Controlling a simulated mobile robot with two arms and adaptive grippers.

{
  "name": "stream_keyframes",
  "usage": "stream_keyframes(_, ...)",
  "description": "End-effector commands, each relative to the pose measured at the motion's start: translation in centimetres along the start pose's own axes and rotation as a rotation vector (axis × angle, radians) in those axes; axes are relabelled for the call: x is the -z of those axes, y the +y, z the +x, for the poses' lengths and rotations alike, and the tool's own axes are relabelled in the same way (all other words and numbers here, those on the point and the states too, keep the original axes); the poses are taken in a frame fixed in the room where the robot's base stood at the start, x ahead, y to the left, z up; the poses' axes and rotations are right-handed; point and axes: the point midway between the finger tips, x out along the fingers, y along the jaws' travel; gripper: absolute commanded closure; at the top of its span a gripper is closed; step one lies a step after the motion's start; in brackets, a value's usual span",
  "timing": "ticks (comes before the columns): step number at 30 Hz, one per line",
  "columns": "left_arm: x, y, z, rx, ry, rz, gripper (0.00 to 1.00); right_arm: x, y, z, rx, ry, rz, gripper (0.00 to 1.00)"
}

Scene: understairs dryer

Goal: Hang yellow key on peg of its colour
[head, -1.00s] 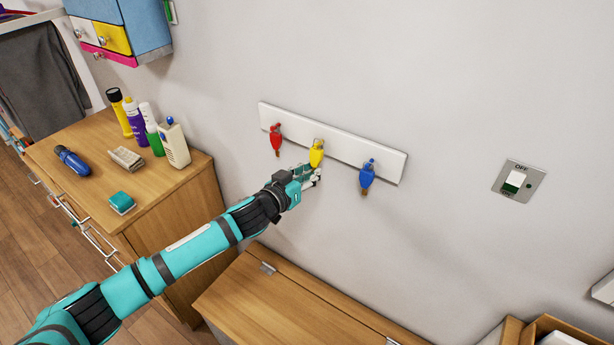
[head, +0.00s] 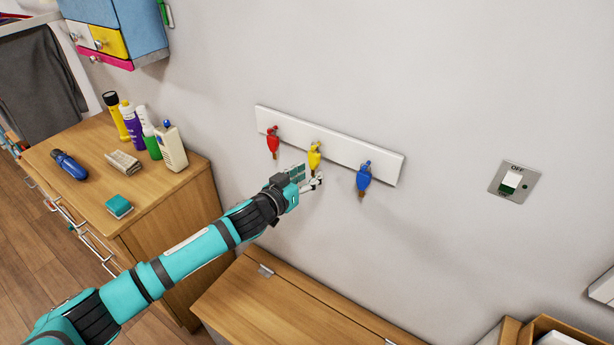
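The yellow key (head: 314,160) hangs on the middle peg of the white rail (head: 346,152) on the wall. That peg shows yellow at its tip. The red key (head: 273,143) hangs on the left peg and the blue key (head: 363,180) on the right peg. My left gripper (head: 309,179) is just below and in front of the yellow key, with its fingers spread apart and nothing between them. The key's lower end is close to the fingers; I cannot tell whether they touch. My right gripper is out of view.
A wooden chest (head: 290,302) stands below the rail. A wooden cabinet (head: 170,235) at left holds several bottles, a blue tool (head: 69,164) and a teal block (head: 119,206). A wall switch (head: 514,183) is at right. The wall around the rail is clear.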

Motion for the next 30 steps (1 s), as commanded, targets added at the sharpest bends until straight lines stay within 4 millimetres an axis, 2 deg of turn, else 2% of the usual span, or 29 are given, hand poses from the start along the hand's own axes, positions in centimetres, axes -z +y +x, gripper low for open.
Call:
stream_keyframes(8, -0.1, -0.1, -0.8, 0.000, 0.000, 0.000, 0.61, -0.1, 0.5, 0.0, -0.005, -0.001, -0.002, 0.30)
stream_keyframes(11, -0.1, -0.1, -2.2, 0.001, -0.001, -0.002, 0.61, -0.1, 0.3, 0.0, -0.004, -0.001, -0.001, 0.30)
stream_keyframes(21, -0.1, -0.1, -9.3, 0.000, -0.002, 0.000, 0.61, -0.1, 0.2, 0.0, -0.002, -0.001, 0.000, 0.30)
stream_keyframes(25, -0.1, -0.1, -11.1, 0.001, -0.001, -0.001, 0.61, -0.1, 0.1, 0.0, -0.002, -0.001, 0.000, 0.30)
stream_keyframes(30, -0.1, 0.0, -12.0, 0.000, -0.001, 0.000, 0.61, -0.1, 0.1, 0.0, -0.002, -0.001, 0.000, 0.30)
